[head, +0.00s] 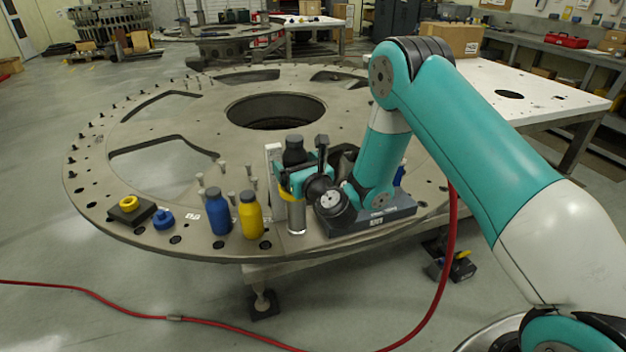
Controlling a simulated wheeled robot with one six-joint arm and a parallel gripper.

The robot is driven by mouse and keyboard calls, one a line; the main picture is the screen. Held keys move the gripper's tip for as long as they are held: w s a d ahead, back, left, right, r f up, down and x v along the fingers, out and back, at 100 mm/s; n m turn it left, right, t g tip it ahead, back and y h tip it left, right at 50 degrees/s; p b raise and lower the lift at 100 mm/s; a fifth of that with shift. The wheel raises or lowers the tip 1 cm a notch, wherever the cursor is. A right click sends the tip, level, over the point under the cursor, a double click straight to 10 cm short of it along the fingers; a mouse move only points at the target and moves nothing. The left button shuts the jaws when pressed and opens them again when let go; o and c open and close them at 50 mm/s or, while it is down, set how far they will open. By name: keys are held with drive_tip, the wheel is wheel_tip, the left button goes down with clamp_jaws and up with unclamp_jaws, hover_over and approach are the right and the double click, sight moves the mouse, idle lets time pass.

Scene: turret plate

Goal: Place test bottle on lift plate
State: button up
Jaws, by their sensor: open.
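A dark bottle with a black cap (294,151) stands upright at my gripper (298,180), near the front of the round turret plate. The gripper is open; its teal and black parts hide the bottle's lower body, and I cannot tell whether they touch it. Below is a yellow ring (288,196) above a clear or silvery cylinder (297,218). A pale upright post (273,160) stands just left of the bottle. A blue bottle (217,211) and a yellow bottle (251,215), both dark-capped, stand upright to the left. Which piece is the lift plate, I cannot tell.
The turret plate (150,105) has a large central hole and several cutouts. A grey block (372,220) lies under my arm. Several small pegs, a blue knob (163,218) and a dark block with a yellow ring (131,208) are at left. A red hose (85,291) crosses the floor.

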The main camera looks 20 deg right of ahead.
drive_tip(key=s+f+b, duration=0.1)
drive_tip(key=b, duration=0.2)
drive_tip(key=shift+d+f, duration=0.1)
drive_tip(key=s+b, duration=0.1)
drive_tip(key=b, duration=0.2)
drive_tip(key=shift+s+f, duration=0.2)
drive_tip(key=shift+s, duration=0.15)
drive_tip(key=s+d+b, duration=0.1)
drive_tip(key=s+b, duration=0.8)
drive_tip(key=b, duration=0.1)
drive_tip(key=s+a+r+n+g+y, duration=0.2)
drive_tip(key=s+a+n+g+y, duration=0.9)
drive_tip(key=n, duration=1.4)
drive_tip(key=s+d+f+n+g+h, duration=0.1)
drive_tip(key=s+d+n+g+h, duration=0.1)
drive_tip(key=s+n, duration=0.6)
drive_tip(key=s+d+f+n+g+h, duration=0.1)
drive_tip(key=s+d+n+g+h, duration=0.2)
drive_tip(key=s+n+g+h, duration=0.2)
drive_tip(key=s+n+h, duration=0.2)
drive_tip(key=s+n, duration=0.1)
drive_tip(key=shift+d+f+h, duration=0.15)
drive_tip(key=shift+d+h, duration=0.15)
drive_tip(key=shift+d, duration=0.05)
